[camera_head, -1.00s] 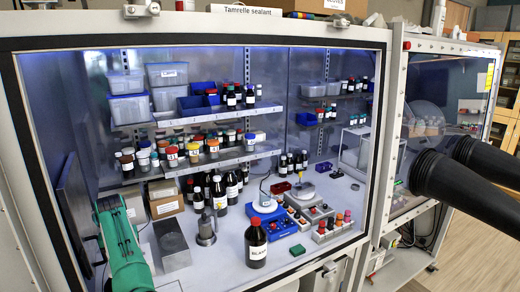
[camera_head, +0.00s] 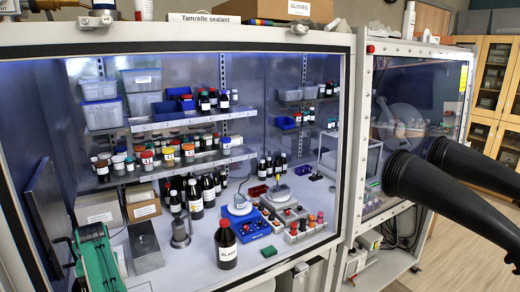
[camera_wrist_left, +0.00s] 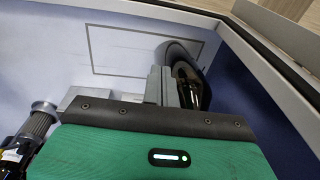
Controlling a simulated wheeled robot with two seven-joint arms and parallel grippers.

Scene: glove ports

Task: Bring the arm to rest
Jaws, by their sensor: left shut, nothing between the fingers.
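My left arm, green with a dark band, comes in at the lower left of the head view, at the left end of the glove box. My left gripper (camera_wrist_left: 163,88) shows in the left wrist view as grey metal fingers beyond the dark band. It is shut and empty, over the pale floor near a dark blue wall. In the head view the fingers are hard to make out. My right gripper is in neither view.
A grey metal block (camera_head: 145,247), a metal cylinder (camera_head: 180,232) and a dark bottle (camera_head: 226,245) stand right of my left arm. A dark panel (camera_head: 50,215) is close on its left. Shelves (camera_head: 190,161) with bottles hang behind. Black gloves (camera_head: 425,185) stick out at right.

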